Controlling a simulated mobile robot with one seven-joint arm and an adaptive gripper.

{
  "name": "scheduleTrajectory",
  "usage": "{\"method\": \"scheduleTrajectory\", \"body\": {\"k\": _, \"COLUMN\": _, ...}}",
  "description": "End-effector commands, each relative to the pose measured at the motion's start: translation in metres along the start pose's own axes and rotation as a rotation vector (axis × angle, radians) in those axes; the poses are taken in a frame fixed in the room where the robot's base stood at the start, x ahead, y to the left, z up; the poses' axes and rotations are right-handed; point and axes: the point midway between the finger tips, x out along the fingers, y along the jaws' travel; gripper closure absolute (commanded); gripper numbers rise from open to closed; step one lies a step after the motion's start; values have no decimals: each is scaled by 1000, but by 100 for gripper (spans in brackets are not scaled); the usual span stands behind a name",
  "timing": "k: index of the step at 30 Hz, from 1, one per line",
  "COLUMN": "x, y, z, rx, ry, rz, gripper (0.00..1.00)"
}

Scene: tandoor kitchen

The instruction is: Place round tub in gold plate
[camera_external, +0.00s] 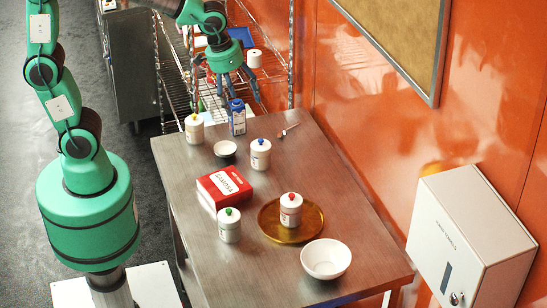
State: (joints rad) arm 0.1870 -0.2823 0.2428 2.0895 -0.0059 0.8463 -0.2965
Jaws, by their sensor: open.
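A round gold plate (267,226) lies on the right part of the metal table. A white round tub with a red knob (291,212) stands upright on it. Similar white tubs stand apart from the plate: one with a green knob (229,229) left of it, one with a blue knob (261,157) further back, and one with a yellow knob (194,131) at the back left. Which one the task names, I cannot tell. My gripper (241,97) is open and empty, pointing down over the table's far end, close to a blue-and-white container (238,121). Whether they touch is unclear.
A red box (224,188), a small dark-rimmed bowl (225,149), a white bowl (326,259) and a spoon-like utensil (289,130) are on the table (180,176). A wire shelf (273,88) stands behind. An orange wall and a white dispenser (466,236) bound the right side.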

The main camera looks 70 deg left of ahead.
Motion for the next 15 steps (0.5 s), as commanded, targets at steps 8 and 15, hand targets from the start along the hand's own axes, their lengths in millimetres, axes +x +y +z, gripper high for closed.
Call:
{"method": "scheduleTrajectory", "body": {"k": 8, "x": -61, "y": -47, "z": 52, "rx": 40, "ry": 97, "rz": 2, "gripper": 29}}
{"method": "scheduleTrajectory", "body": {"k": 15, "x": -96, "y": -81, "z": 103, "rx": 80, "ry": 177, "rz": -10, "gripper": 29}}
